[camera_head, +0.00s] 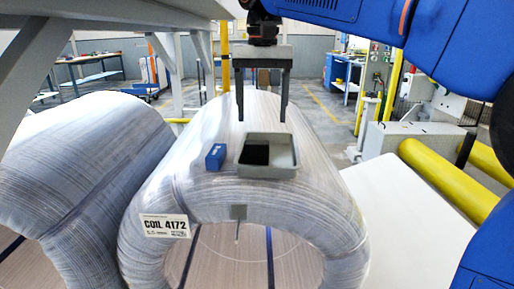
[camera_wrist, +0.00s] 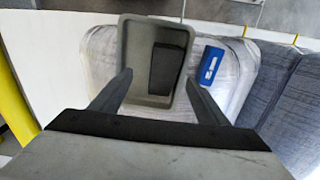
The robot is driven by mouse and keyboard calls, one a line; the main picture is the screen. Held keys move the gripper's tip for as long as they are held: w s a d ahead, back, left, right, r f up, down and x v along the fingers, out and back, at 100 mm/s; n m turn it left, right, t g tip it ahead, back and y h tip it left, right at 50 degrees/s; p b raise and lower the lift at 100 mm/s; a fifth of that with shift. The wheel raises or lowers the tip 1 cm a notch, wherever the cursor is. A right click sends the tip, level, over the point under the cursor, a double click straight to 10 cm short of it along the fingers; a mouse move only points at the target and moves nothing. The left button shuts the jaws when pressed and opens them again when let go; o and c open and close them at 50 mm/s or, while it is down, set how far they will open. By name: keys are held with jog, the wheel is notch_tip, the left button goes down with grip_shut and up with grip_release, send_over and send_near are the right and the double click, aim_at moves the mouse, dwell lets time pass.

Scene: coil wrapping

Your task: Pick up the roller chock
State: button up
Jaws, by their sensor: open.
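A black block (camera_wrist: 167,64), which looks like the roller chock, lies inside a grey open-topped tray (camera_wrist: 150,99). In the head view the black block (camera_head: 256,155) shows only as a dark shape in the tray (camera_head: 268,171), which sits on top of the wrapped coil (camera_head: 195,125). My gripper (camera_head: 262,120) points down, open and empty, appearing above and behind the tray. In the wrist view my gripper (camera_wrist: 158,78) has one finger at each side of the tray's picture. I cannot tell the exact height gap.
A blue block (camera_head: 215,157) with a white label lies on the coil, left of the tray. Another wrapped coil (camera_head: 80,150) stands at the left. Yellow rollers (camera_head: 450,180) lie at the right. A grey frame (camera_head: 60,45) rises at the upper left.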

aim_at(258, 145)
jog(key=shift+w+a+r, duration=0.1)
jog(key=shift+w+a, duration=0.1)
jog(key=shift+a, duration=0.15)
jog(key=shift+f, duration=0.2)
jog(key=shift+a+f, duration=0.15)
jog(key=shift+f, duration=3.35)
jog(key=c, duration=1.4)
